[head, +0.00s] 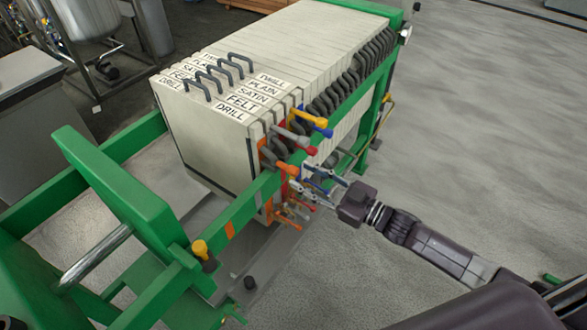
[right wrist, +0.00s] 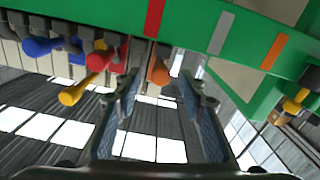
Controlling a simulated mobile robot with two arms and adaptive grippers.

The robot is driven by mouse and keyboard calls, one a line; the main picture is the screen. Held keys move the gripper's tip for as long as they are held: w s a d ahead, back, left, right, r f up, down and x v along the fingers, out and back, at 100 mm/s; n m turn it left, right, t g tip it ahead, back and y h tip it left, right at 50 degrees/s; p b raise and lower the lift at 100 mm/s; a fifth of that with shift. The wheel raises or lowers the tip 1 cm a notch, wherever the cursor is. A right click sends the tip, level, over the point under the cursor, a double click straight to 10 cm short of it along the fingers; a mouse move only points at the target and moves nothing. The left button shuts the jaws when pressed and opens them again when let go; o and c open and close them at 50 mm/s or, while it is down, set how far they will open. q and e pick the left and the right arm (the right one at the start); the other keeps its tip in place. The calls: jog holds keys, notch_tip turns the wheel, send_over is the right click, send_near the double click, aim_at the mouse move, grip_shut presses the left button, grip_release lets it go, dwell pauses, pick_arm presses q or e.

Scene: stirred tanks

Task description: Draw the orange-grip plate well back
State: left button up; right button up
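The plate pack (head: 205,130) hangs in a green press, its plates labelled DRILL, FELT, SATIN and PLAIN on top. An orange grip (head: 289,169) sticks out over the near side rail, close to the front end of the pack. In the right wrist view an orange grip (right wrist: 158,72) shows just beyond and between my fingertips, below the rail. My right gripper (head: 315,184) is beside the rail, with its fingers spread and nothing seen held. The right wrist view also shows the open gripper (right wrist: 160,88). The orange-grip plate's body is mostly hidden. My left gripper is out of view.
Red (head: 308,149) and blue-and-yellow grips (head: 324,131) stand farther back. The green rail (head: 235,213) carries coloured bands, including an orange band (right wrist: 274,52). A yellow knob (head: 200,247) sits near the green end frame (head: 125,190). Free room lies between that frame and the pack.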

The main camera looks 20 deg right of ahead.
aim_at(298, 174)
jog(key=shift+p+x, duration=0.3)
jog(key=shift+x, duration=1.85)
jog(key=shift+s, duration=0.1)
jog(key=shift+c, duration=0.3)
jog(key=shift+a, duration=0.1)
grip_shut()
